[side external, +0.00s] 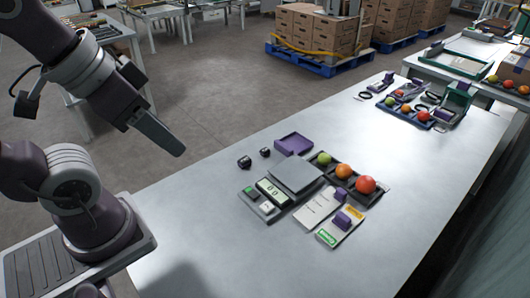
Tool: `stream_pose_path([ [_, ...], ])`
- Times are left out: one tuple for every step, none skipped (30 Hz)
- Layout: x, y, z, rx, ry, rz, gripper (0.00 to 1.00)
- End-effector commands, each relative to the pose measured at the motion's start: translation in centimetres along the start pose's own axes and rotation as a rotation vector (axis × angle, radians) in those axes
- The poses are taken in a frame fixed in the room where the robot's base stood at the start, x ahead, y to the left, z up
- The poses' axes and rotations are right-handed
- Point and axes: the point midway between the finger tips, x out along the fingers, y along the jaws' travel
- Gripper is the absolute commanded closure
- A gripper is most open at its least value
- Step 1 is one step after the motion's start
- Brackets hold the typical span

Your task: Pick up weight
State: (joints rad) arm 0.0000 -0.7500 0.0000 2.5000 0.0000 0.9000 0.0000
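Two small black pieces, which look like weights, stand on the pale table: one (244,162) to the left, the other (265,152) a little farther back and right. They are too small to make out markings. My gripper (172,147) hangs in the air left of both pieces, pointing down and right, apart from them. Its fingers show edge-on as one slab, so its opening is hidden. Nothing is seen held in it. A grey scale (296,177) with a flat pan and a lit display sits just right of the pieces.
A purple tray (294,144) lies behind the scale. A dark tray with green (324,158), orange (343,171) and red (366,184) tomatoes lies to its right. Cards (340,227) with purple blocks lie in front. The table's left and front areas are clear.

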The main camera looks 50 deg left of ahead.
Motion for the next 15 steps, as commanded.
stream_pose_path([
  [0.0,0.0,0.0,0.0,0.0,0.0,0.55],
  [0.0,0.0,0.0,0.0,0.0,0.0,0.55],
  [0.0,0.0,0.0,0.0,0.0,0.0,0.55],
  [0.0,0.0,0.0,0.0,0.0,0.0,0.55],
  [0.0,0.0,0.0,0.0,0.0,0.0,0.55],
  [0.0,0.0,0.0,0.0,0.0,0.0,0.55],
  [0.0,0.0,0.0,0.0,0.0,0.0,0.55],
  [0.0,0.0,0.0,0.0,0.0,0.0,0.55],
  [0.1,-0.1,-0.2,-0.001,0.001,-0.003,0.55],
  [0.3,-0.3,-0.6,-0.002,0.003,-0.009,0.55],
  [0.7,-0.6,-1.4,-0.005,0.008,-0.02,0.55],
  [1.6,-1.3,-3.0,-0.007,0.02,-0.041,0.55],
  [2.6,-2.1,-4.5,-0.009,0.03,-0.062,0.55],
  [3.8,-3.0,-6.2,-0.009,0.045,-0.085,0.55],
  [5.8,-4.5,-8.7,-0.005,0.068,-0.118,0.55],
])
